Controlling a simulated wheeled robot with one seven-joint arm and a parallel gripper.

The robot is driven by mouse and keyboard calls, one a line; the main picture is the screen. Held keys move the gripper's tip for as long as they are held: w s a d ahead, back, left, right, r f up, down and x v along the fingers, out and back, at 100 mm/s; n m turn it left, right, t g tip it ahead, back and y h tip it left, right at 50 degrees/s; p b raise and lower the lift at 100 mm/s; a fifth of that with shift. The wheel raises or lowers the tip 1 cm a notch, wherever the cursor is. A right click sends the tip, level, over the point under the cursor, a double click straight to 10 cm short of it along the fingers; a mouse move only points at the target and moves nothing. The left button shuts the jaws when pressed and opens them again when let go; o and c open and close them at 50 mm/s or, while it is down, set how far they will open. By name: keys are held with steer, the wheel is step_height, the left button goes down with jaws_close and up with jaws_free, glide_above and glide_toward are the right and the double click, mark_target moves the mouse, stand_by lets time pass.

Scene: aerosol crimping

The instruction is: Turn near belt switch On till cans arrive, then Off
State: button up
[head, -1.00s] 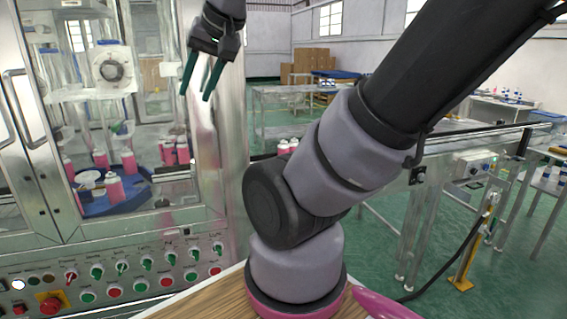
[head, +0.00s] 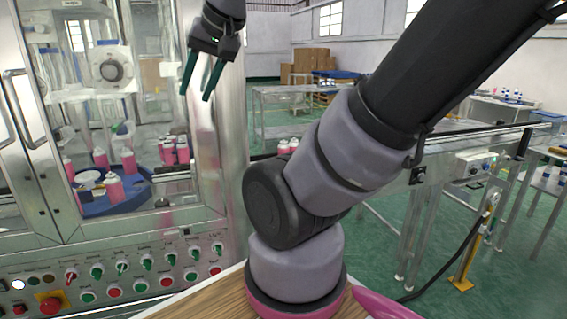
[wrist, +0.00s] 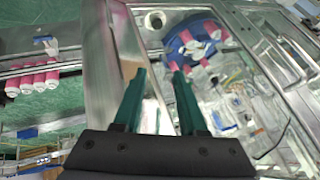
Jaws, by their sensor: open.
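My gripper (head: 195,95) hangs open and empty in front of the machine's right-hand frame post. Its two green fingers stand apart in the wrist view (wrist: 159,74). A control box (head: 476,164) with small knobs is on the side of the belt (head: 510,137) at the right, far from my gripper. Its knob positions are too small to read. Pink cans (head: 288,146) stand on the belt just right of the machine, partly behind my arm. A row of pink cans (wrist: 34,82) also shows on the belt in the wrist view.
The glazed crimping machine (head: 232,150) fills the left, with a blue rotary table (head: 125,203) and pink cans inside. Its lower panel (head: 50,258) carries several green and red switches and a red stop button (head: 50,303). A yellow-footed post and cable stand below the belt.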

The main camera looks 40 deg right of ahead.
stand_by(0.6)
steer(key=n+t+h, duration=0.8)
steer(key=n+t, duration=0.2)
steer(key=n, duration=2)
glide_toward(121, 271)
steer(key=x, duration=0.8)
steer(key=shift+w+d+f, duration=0.1)
steer(key=shift+w, duration=0.2)
jaws_close()
